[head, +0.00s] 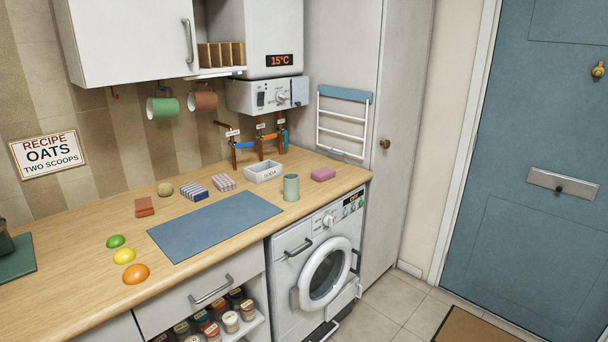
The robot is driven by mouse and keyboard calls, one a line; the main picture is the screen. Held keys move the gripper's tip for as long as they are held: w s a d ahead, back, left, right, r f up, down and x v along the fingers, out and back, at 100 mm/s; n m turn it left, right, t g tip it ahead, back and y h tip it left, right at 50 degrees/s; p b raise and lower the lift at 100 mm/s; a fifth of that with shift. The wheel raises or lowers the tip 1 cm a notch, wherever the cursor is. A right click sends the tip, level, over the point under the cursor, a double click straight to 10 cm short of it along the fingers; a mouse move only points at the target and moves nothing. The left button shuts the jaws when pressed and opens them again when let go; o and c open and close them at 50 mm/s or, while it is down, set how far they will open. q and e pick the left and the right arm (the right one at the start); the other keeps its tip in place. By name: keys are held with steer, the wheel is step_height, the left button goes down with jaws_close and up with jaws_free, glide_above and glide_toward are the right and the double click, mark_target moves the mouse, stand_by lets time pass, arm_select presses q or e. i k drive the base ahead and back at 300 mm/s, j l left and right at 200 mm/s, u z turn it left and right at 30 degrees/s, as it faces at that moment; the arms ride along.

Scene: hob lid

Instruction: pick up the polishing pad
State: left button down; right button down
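No item on the wooden worktop (70,270) is plainly marked as the polishing pad, and I cannot tell which one it is. Pad-like items are a pink-purple block (323,174) at the right end, a red-brown block (145,206) left of the blue mat, a round olive item (165,189), a dark blue striped folded item (194,192) and a paler striped one (223,183) behind the mat. All lie apart from each other. Neither of my grippers is in view.
A blue mat (215,226) lies bare mid-worktop. A green cup (291,187) and grey soda box (263,172) stand near the pink-purple block. Green, yellow and orange domes (136,274) lie front left. Copper pipes (270,142) rise behind. A washing machine (290,270) is below.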

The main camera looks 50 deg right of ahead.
mark_target(325, 174)
steer(key=z, duration=1.75)
